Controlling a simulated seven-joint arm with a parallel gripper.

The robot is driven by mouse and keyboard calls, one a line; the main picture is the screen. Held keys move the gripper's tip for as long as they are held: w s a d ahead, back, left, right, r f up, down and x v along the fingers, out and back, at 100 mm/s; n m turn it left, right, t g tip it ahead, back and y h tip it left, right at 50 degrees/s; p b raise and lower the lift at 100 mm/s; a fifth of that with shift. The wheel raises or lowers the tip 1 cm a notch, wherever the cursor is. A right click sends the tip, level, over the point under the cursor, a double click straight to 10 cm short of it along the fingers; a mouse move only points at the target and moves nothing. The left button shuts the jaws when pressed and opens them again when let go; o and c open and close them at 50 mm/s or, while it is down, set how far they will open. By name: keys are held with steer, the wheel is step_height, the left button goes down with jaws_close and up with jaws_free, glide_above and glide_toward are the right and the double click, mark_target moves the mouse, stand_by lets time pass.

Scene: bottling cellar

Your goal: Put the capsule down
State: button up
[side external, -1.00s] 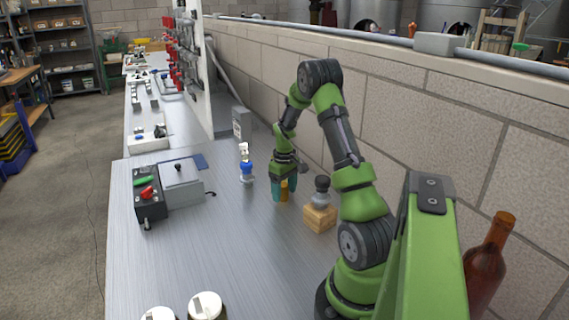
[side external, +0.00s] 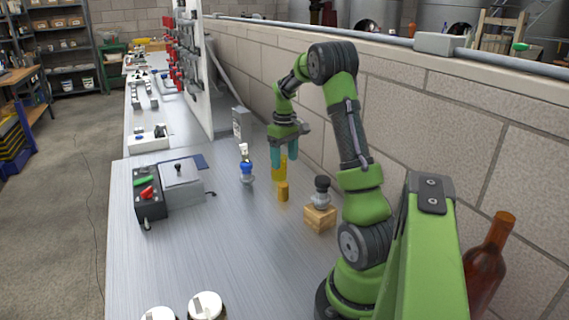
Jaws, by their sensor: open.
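The capsule (side external: 283,191), a small orange-yellow cylinder, stands upright on the metal bench in the side external view. My gripper (side external: 284,158) is above it, with its teal fingers pointing down and spread apart. The fingertips are clear of the capsule. A brighter yellow piece (side external: 279,170) shows just below the left finger and above the capsule in the picture. I cannot tell whether it stands behind the capsule or touches it.
A dark-knobbed stopper on a wooden block (side external: 320,218) stands right of the capsule. A blue-and-white tool (side external: 246,166) stands to its left. A grey box with control levers (side external: 180,186) is farther left. White-lidded jars (side external: 205,306) are at the front. The bench between is clear.

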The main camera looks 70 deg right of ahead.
steer(key=w+a+r+t, duration=0.2)
steer(key=a+r, duration=0.3)
steer(key=a, duration=0.4)
steer(key=w+a+r+t, duration=0.1)
steer(key=w+a+r, duration=0.1)
steer(key=a+r, duration=0.5)
steer(key=s+a+t+y, duration=0.1)
steer(key=s+a, duration=0.3)
steer(key=a, duration=0.7)
steer(key=s+a+t+y, duration=0.1)
steer(key=s+a+t, duration=0.2)
steer(key=a, duration=0.8)
steer(key=shift+s+a+f, duration=0.25)
steer(key=shift+s+f, duration=0.05)
steer(key=shift+s, duration=0.4)
